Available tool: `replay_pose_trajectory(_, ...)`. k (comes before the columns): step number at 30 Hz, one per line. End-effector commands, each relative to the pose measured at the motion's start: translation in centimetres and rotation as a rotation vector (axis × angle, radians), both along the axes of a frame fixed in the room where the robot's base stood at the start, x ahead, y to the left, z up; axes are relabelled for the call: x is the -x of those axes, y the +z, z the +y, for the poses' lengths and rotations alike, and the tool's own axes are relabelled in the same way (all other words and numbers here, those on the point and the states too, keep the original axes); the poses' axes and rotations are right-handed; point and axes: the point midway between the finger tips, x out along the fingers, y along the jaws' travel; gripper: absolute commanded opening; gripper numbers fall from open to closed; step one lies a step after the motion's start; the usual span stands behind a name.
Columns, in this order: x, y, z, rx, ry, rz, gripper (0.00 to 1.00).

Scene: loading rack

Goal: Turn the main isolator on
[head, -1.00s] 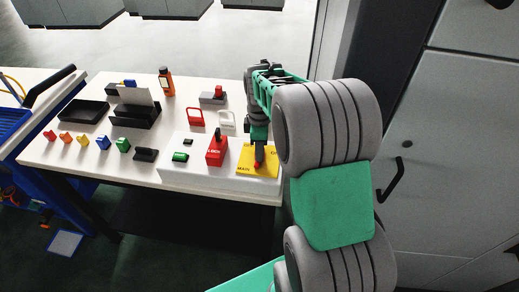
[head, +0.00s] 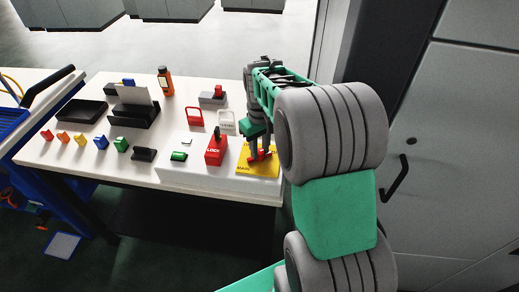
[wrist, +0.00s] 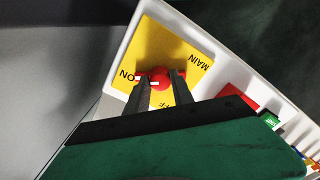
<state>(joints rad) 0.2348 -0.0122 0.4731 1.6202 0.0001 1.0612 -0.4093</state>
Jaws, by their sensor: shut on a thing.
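The main isolator is a yellow plate (wrist: 185,50) marked MAIN, ON and OFF, with a red rotary handle (wrist: 160,80) at its middle. In the head view the plate (head: 262,172) lies at the right end of the white panel. My gripper (head: 259,152) is over it, pointing down. In the wrist view its two dark fingers (wrist: 161,86) are shut on the handle, one on each side of the red hub. The handle's white mark points at ON. My fingers partly hide the OFF lettering.
A red LOCK block (head: 216,152) stands just left of the plate, with a green switch (head: 179,156) farther left. A red padlock (head: 194,116) and a white tag (head: 227,122) lie behind. A grey cabinet (head: 450,130) is on the right.

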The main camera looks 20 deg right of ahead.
Motion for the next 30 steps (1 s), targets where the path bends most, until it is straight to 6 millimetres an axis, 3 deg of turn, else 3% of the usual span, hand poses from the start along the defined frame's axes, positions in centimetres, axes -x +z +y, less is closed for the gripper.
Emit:
replay_pose_trajectory(15, -0.11, 0.11, 0.04, 0.001, -0.428, -0.004, 0.0)
replay_pose_trajectory(30, -0.16, 0.19, 0.06, 0.001, -0.57, -0.005, 0.0)
